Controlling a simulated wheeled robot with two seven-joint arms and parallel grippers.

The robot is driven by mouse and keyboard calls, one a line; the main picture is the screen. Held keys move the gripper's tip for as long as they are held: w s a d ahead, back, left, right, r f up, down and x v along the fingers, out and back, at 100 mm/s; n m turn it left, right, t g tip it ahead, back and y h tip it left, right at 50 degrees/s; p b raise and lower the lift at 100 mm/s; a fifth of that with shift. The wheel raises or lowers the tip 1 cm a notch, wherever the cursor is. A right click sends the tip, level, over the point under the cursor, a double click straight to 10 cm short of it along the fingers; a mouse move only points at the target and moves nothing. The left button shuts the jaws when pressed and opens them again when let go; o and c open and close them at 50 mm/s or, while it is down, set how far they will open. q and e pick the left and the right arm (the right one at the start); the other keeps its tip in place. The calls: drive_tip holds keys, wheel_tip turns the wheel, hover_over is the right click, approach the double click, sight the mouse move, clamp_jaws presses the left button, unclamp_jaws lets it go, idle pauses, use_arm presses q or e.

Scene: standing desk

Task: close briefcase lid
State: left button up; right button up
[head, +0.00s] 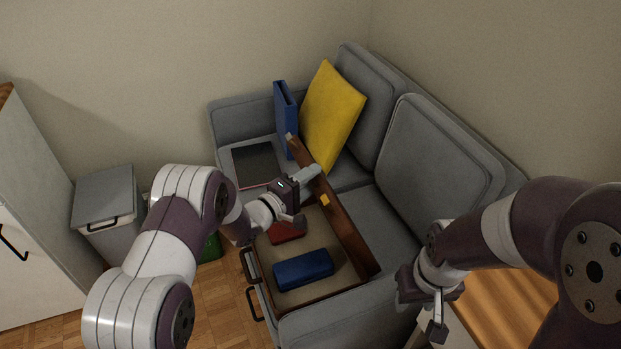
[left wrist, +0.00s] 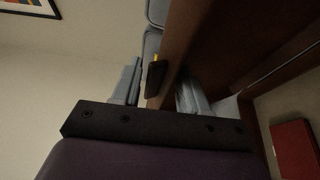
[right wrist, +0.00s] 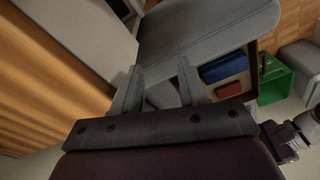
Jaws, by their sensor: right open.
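The briefcase lies open on the grey sofa, its tan base (head: 336,247) holding a blue case (head: 303,269) and a red case (head: 287,232). Its brown lid (head: 343,221) stands raised along the side towards the sofa back. My left gripper (head: 313,174) is at the lid's upper edge. In the left wrist view, the fingers (left wrist: 158,90) are apart, with the lid (left wrist: 195,45) edge and a dark latch (left wrist: 155,78) between them; contact is unclear. My right gripper (head: 437,318) is open and empty, right of the briefcase; its fingers (right wrist: 158,85) also show apart in the right wrist view.
A yellow cushion (head: 332,115) and a blue binder (head: 286,115) stand behind the briefcase. A dark flat item (head: 256,165) lies on the sofa seat. Sofa back cushions (head: 441,153) rise behind the lid. A grey bin (head: 105,200) and a green crate (right wrist: 275,80) stand nearby.

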use_arm(q)
drive_tip(key=shift+s+r, duration=0.1)
drive_tip(key=shift+r, duration=0.1)
drive_tip(key=p+v, duration=0.2)
drive_tip(key=v, duration=1)
drive_tip(key=shift+s+a, duration=0.15)
drive_tip(key=shift+a, duration=0.1)
drive_tip(key=s+a+f+b, duration=0.1)
drive_tip(key=s+a+f, duration=0.5)
drive_tip(key=s+a, duration=0.3)
drive_tip(key=shift+s+f, duration=0.2)
drive_tip(key=shift+s, duration=0.15)
drive_tip(key=shift+d, duration=0.1)
idle(0.3)
